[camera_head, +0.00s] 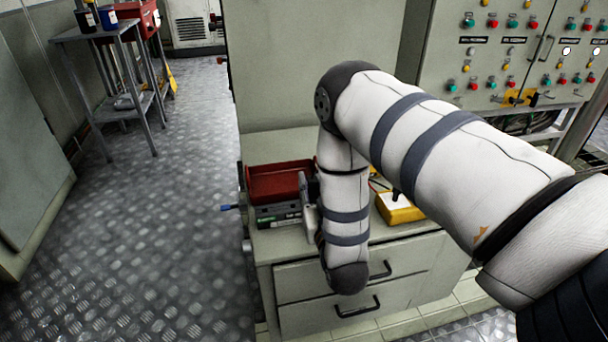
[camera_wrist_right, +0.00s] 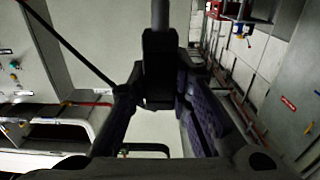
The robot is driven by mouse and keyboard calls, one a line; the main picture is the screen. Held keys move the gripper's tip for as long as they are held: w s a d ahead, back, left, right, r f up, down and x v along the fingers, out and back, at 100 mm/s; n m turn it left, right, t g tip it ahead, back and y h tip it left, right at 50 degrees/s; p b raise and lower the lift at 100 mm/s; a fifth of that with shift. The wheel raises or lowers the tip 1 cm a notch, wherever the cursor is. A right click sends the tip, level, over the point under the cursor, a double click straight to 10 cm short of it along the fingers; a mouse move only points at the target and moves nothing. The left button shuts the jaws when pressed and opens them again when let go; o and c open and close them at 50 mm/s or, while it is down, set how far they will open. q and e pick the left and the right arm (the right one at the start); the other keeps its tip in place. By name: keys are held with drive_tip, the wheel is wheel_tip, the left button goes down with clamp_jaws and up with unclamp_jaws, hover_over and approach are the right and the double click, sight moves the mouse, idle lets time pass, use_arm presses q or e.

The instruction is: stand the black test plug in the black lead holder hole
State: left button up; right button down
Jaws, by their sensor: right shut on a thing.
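My right gripper (camera_wrist_right: 160,105) is shut on a black block-like body with a grey rod (camera_wrist_right: 161,14), seen in the right wrist view. It looks like the black test plug (camera_wrist_right: 158,70), but the dark picture leaves this unsure. In the head view my right gripper (camera_head: 306,200) is mostly hidden behind my forearm, beside a red tray on the cabinet top. I cannot make out the plug there. The black lead holder and its hole cannot be told apart clearly. My left gripper is not in view.
The red tray (camera_head: 272,182) lies above a dark labelled block (camera_head: 278,216) at the cabinet's front left. A yellow instrument (camera_head: 399,211) stands right of my forearm. Drawers (camera_head: 330,306) with black handles are below. A control panel (camera_head: 500,45) stands behind at right.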

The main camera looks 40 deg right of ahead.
drive_tip(key=shift+d, duration=0.25)
drive_tip(key=w+d, duration=0.1)
drive_tip(key=d, duration=0.6)
idle(0.3)
drive_tip(key=d, duration=0.7)
drive_tip(key=shift+w, duration=0.45)
drive_tip(key=shift+f, duration=0.1)
drive_tip(key=d+b, duration=0.1)
drive_tip(key=d, duration=0.5)
drive_tip(key=shift+w+d, duration=0.4)
drive_tip(key=shift+w, duration=0.05)
